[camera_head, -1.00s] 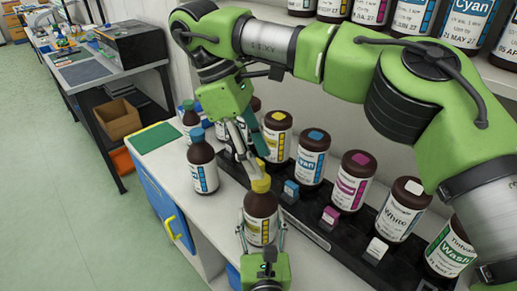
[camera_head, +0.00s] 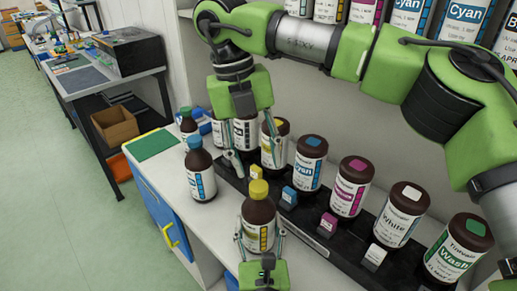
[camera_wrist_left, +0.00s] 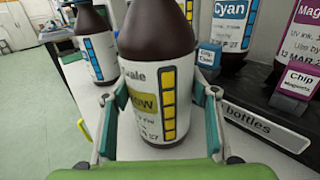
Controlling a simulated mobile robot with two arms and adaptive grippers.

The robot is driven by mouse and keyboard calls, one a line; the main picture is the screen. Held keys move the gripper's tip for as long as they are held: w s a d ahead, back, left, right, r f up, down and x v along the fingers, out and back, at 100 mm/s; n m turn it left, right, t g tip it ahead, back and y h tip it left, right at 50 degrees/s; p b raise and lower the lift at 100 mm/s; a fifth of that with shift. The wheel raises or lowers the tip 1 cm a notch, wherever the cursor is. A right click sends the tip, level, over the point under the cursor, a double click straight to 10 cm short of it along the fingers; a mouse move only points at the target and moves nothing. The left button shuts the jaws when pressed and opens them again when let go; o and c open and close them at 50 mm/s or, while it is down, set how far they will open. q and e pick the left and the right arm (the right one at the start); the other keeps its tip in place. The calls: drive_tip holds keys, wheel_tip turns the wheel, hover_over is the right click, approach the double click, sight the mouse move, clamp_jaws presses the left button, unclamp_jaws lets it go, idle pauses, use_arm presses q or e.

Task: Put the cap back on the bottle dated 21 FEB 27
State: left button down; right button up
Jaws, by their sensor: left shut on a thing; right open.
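A brown bottle with a yellow label (camera_head: 259,224) stands upright at the counter's front. Its yellow cap (camera_head: 258,189) sits on its neck and looks level. My left gripper (camera_head: 261,240) is shut around the bottle's label. In the left wrist view its fingers flank the bottle (camera_wrist_left: 160,85); the cap is out of frame there. The label shows part of "Yellow", and the date is only partly readable, ending in 27. My right gripper (camera_head: 256,160) is open and empty, above and behind the cap, apart from it, in front of the rack bottles.
A black rack (camera_head: 316,236) holds several brown bottles, including cyan (camera_head: 308,165), magenta (camera_head: 349,188) and white (camera_head: 400,216). A blue-capped bottle (camera_head: 200,172) stands left of the held one. A green mat (camera_head: 150,144) lies at the counter's left end. A shelf with more bottles is behind.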

sight(259, 185)
drive_tip(key=n, duration=0.6)
drive_tip(key=shift+r, duration=0.25)
drive_tip(key=n, duration=0.4)
drive_tip(key=n+y, duration=0.1)
drive_tip(key=n, duration=0.1)
drive_tip(key=shift+s+d+r, duration=0.1)
drive_tip(key=shift+r, duration=0.15)
drive_tip(key=n, duration=0.6)
drive_tip(key=shift+r+t+y, duration=0.25)
drive_tip(key=shift+t+y, duration=0.05)
drive_tip(key=n, duration=0.6)
drive_tip(key=shift+s+r+n+y, duration=0.15)
drive_tip(key=shift+r+n+y, duration=0.15)
drive_tip(key=shift+d+f, duration=0.1)
drive_tip(key=shift+f, duration=3.9)
